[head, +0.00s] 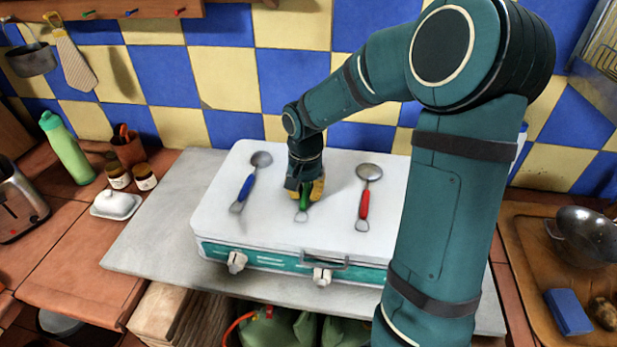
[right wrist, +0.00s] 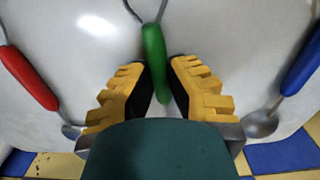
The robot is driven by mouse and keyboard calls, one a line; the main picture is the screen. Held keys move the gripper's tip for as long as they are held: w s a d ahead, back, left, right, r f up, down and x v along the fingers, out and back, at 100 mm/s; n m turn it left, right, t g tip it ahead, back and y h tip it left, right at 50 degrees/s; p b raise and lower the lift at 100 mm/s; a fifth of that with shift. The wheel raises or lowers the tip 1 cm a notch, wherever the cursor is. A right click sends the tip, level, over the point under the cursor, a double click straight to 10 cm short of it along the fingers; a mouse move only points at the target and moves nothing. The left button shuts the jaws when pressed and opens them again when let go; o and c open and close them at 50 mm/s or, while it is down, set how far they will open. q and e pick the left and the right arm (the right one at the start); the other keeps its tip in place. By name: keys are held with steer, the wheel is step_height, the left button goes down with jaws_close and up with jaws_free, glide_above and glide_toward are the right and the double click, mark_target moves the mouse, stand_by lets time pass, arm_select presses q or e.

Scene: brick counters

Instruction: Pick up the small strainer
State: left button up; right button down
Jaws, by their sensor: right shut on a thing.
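Three metal utensils with coloured handles lie in a row on a white case lid (head: 330,235). The blue-handled one (head: 243,190) is on the left, the red-handled one (head: 363,205) is on the right and the green-handled one (head: 303,205) is between them. My right gripper (head: 304,192) points down at the lid, its yellow fingers shut on the green handle. In the right wrist view the green handle (right wrist: 154,55) runs between the fingers. The green one's head is hidden behind the gripper, so I cannot tell its shape. My left gripper is out of view.
A butter dish (head: 116,204), small jars (head: 144,177) and a green bottle (head: 67,148) stand on the left counter. A wooden tray (head: 533,255) on the right holds a metal colander (head: 585,237) and a blue sponge (head: 568,311). A tiled wall is behind.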

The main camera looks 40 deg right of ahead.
mark_target(305, 191)
step_height(305, 191, up, 10)
steer(key=p, duration=0.2)
stand_by(0.3)
steer(key=shift+w, duration=0.1)
stand_by(0.6)
